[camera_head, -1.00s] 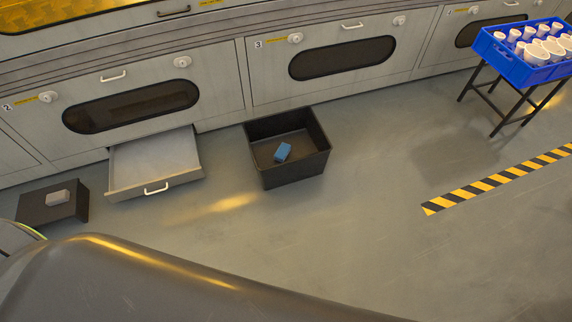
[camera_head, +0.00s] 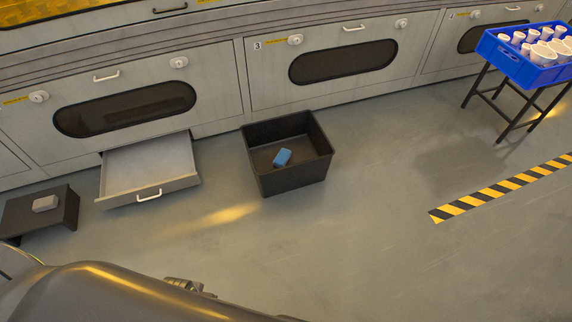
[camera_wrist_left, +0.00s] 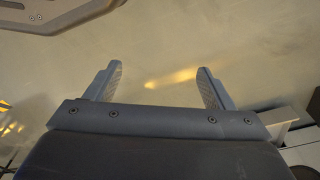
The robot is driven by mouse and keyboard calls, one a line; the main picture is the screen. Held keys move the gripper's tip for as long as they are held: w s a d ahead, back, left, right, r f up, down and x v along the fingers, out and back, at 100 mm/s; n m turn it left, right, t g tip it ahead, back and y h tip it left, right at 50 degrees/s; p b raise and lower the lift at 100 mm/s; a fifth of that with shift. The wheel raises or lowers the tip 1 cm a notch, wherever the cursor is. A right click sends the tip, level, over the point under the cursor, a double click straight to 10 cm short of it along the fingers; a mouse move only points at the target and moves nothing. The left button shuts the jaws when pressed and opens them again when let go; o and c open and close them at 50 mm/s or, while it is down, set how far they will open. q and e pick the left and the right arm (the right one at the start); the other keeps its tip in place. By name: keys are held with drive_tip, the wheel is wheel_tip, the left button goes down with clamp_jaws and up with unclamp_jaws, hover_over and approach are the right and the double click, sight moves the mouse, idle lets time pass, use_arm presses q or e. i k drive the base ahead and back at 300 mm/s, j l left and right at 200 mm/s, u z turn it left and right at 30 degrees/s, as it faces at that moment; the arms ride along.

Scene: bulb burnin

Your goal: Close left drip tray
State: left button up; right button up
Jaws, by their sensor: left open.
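The left drip tray (camera_head: 150,172) is a shallow grey metal drawer with a white handle (camera_head: 149,195) on its front. In the head view it sticks out at floor level from under the left oven panel, pulled open and empty. My left gripper (camera_wrist_left: 158,70) shows in the left wrist view with its two fingers wide apart and nothing between them, above bare floor. In the head view my dark arm fills the lower left, and the gripper's fingers are not clearly seen. My right gripper is not in view.
A black open bin (camera_head: 289,180) with a blue block (camera_head: 282,157) stands right of the tray. A low dark stand (camera_head: 62,215) with a grey block (camera_head: 45,203) is on its left. A blue crate of white cups (camera_head: 520,66) stands far right. The floor before the tray is clear.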

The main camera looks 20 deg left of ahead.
sight(151, 168)
drive_tip(key=u, duration=1.7)
